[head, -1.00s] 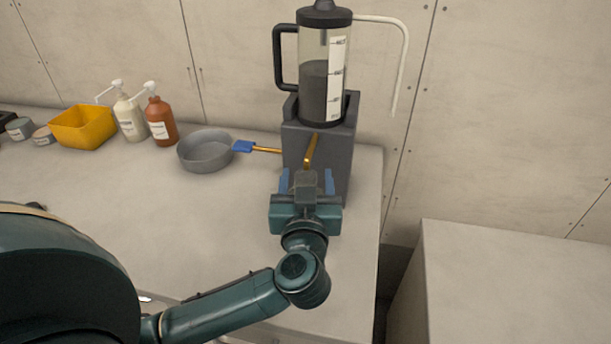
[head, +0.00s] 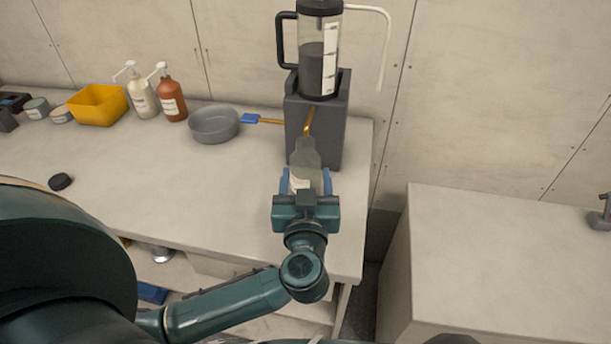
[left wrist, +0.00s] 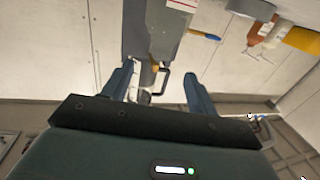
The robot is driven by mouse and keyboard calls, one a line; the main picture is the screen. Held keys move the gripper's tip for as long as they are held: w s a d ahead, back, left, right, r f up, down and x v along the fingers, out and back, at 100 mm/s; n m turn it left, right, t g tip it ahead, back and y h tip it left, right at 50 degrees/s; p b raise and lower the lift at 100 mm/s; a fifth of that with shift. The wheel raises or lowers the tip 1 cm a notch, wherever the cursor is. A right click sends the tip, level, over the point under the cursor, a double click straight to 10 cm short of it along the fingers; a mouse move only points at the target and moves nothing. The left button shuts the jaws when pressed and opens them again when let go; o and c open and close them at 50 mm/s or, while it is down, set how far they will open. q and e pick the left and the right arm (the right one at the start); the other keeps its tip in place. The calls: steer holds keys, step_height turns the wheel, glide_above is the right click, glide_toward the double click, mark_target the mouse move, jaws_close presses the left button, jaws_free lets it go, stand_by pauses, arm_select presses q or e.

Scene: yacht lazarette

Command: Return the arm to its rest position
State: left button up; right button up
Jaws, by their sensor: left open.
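My left gripper (head: 305,181) is in front of the grey stand (head: 328,135) near the right end of the counter. Its blue fingers are open. In the head view a grey-green bottle with a pale label (head: 306,155) shows between and beyond the fingers, below the brass spout (head: 308,121). I cannot tell if the fingers touch it. In the left wrist view the open fingers (left wrist: 160,70) point toward the stand, and what lies between them is unclear. My left arm reaches in from the lower left. My right gripper is not in view.
A clear jug with dark contents (head: 318,60) sits on the stand. A grey bowl (head: 214,125), brown pump bottle (head: 171,99), white pump bottle (head: 142,97) and yellow bin (head: 97,105) line the back. The counter's middle is clear. Another counter (head: 480,250) stands right, across a gap.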

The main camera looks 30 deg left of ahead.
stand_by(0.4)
arm_select(q)
steer(key=s+d+r+m+t+h, duration=0.2)
steer(key=d+r+m+t+h, duration=0.35)
steer(key=d+r+h, duration=0.4)
steer(key=s+d+f+m+g+h, duration=0.55)
steer(key=m+g+h, duration=0.2)
steer(key=h, duration=0.25)
steer(key=s+a+f+n+g+y, duration=0.1)
steer(key=s+a+f+g+y, duration=0.15)
steer(key=f, duration=0.35)
steer(key=s+a+f+g+y, duration=0.2)
steer(key=f+g+y, duration=0.1)
steer(key=f, duration=0.2)
steer(key=s+a+f+n+g+y, duration=0.55)
steer(key=s+a, duration=0.35)
steer(key=a, duration=0.2)
steer(key=w+d+f+m+t+h, duration=0.1)
steer(key=w+d+f+t+h, duration=0.1)
steer(key=w+d+f+t, duration=0.4)
step_height(320, 180, down, 2)
steer(key=shift+d+f+t, duration=0.15)
steer(key=shift+f+t, duration=0.1)
steer(key=shift+t, duration=0.35)
